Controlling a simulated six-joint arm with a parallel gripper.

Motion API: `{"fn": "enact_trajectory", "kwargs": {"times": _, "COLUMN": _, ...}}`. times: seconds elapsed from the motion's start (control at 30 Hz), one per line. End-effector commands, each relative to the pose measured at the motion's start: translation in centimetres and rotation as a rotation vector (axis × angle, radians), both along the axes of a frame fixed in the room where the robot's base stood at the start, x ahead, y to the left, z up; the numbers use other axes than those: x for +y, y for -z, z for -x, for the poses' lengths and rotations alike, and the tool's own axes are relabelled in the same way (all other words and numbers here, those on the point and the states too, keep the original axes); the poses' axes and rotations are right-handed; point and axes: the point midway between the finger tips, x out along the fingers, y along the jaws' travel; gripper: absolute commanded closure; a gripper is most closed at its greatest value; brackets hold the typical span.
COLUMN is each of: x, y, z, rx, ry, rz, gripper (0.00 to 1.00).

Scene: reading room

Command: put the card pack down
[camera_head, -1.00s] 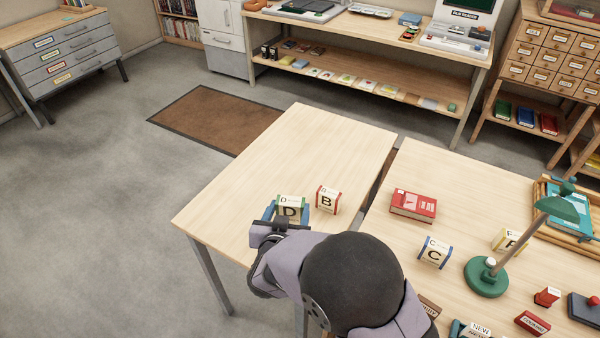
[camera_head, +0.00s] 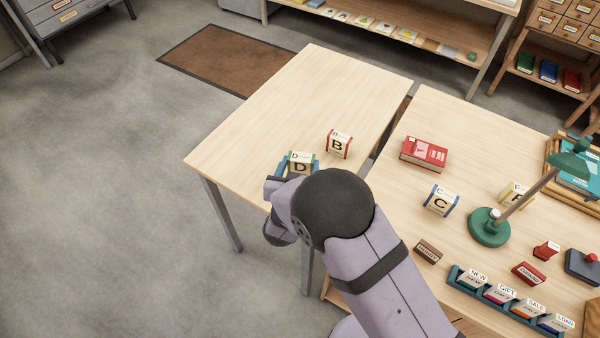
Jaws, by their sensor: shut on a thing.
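The card pack marked D (camera_head: 300,158), cream with green edges, is near the front edge of the left table (camera_head: 290,110). My gripper (camera_head: 300,167) is shut on it, with blue fingers at its left and right sides. My wrist and arm hide the lower front of the pack. I cannot tell whether its base touches the tabletop. A similar pack marked B (camera_head: 338,145), with red edges, stands upright just to the right and behind, apart from the D pack.
The left table's back half is clear. Across a narrow gap, the right table (camera_head: 460,125) holds a red book (camera_head: 424,153), a C pack (camera_head: 440,201), an F pack (camera_head: 515,194), a green lamp (camera_head: 489,227) and a labelled card rack (camera_head: 508,301).

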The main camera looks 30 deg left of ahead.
Motion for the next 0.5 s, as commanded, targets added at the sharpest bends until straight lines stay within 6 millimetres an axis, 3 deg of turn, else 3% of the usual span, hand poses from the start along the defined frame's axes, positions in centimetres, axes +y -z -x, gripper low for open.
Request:
{"fn": "enact_trajectory", "kwargs": {"times": 0.3, "x": 0.0, "y": 3.1, "z": 0.0, "rx": 0.000, "ry": -0.001, "rz": 0.003, "gripper": 0.65}}
{"fn": "enact_trajectory", "kwargs": {"times": 0.5, "x": 0.0, "y": 4.0, "z": 0.0, "rx": 0.000, "ry": 0.000, "rz": 0.000, "gripper": 0.65}}
